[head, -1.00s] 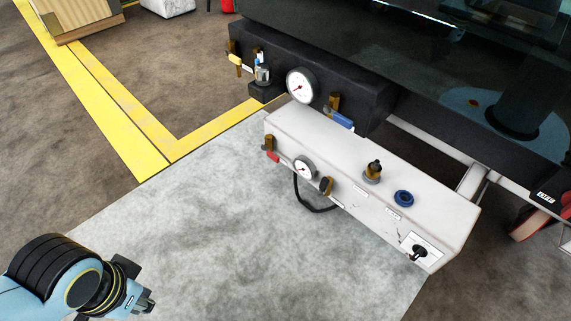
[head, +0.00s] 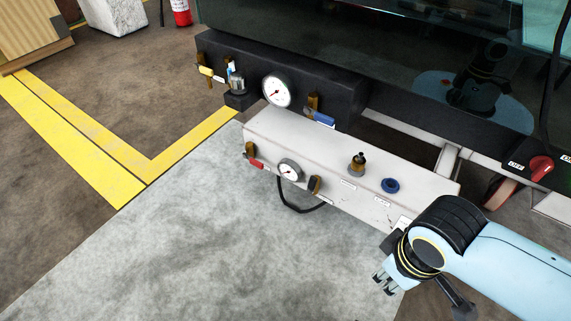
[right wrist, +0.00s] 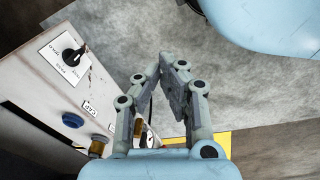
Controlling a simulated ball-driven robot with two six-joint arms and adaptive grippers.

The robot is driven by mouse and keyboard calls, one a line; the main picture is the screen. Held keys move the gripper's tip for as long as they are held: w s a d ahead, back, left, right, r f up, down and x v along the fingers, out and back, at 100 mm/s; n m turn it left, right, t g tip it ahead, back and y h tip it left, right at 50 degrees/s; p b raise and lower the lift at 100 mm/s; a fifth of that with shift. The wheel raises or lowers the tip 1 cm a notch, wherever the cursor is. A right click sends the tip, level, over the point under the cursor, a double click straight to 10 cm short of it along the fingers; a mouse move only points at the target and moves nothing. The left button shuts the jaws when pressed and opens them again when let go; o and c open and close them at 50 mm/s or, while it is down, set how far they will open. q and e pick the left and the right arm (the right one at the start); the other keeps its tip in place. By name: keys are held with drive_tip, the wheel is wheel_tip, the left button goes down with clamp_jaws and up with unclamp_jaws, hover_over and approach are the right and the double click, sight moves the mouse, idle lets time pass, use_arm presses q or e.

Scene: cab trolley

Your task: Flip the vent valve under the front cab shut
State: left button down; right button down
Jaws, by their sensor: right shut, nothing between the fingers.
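The white box (head: 300,150) under the front cab carries a valve with a red lever (head: 256,163) at its left end, a small gauge (head: 290,170) and a brass valve with a dark handle (head: 314,185). The dark box behind it has a yellow-lever valve (head: 206,71) and a blue-lever valve (head: 320,117). The labels are too small to tell which is the vent valve. My right gripper (head: 383,282) is shut and empty, in front of the white box's right end. The right wrist view shows its fingers (right wrist: 165,75) clear of the box. My left gripper is out of view.
A brass fitting (head: 357,165) and a blue cap (head: 390,186) sit on the white box. The right wrist view shows a black rotary knob (right wrist: 73,54) on its face. A black hose (head: 300,208) hangs below. The grey floor (head: 230,265) in front is clear.

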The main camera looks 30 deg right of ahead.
drive_tip(key=shift+s, duration=0.15)
drive_tip(key=w+d+f+n+g, duration=0.1)
drive_tip(key=w, duration=0.9)
drive_tip(key=w+d+f+n, duration=0.1)
drive_tip(key=w+f, duration=0.1)
drive_tip(key=w, duration=0.8)
drive_tip(key=w+r, duration=0.4)
drive_tip(key=w, duration=0.4)
drive_tip(key=w+r+n+g, duration=0.1)
drive_tip(key=w+r, duration=0.4)
drive_tip(key=w, duration=0.4)
drive_tip(key=shift+a+n, duration=0.25)
drive_tip(key=shift+n, duration=0.05)
drive_tip(key=shift+w, duration=0.1)
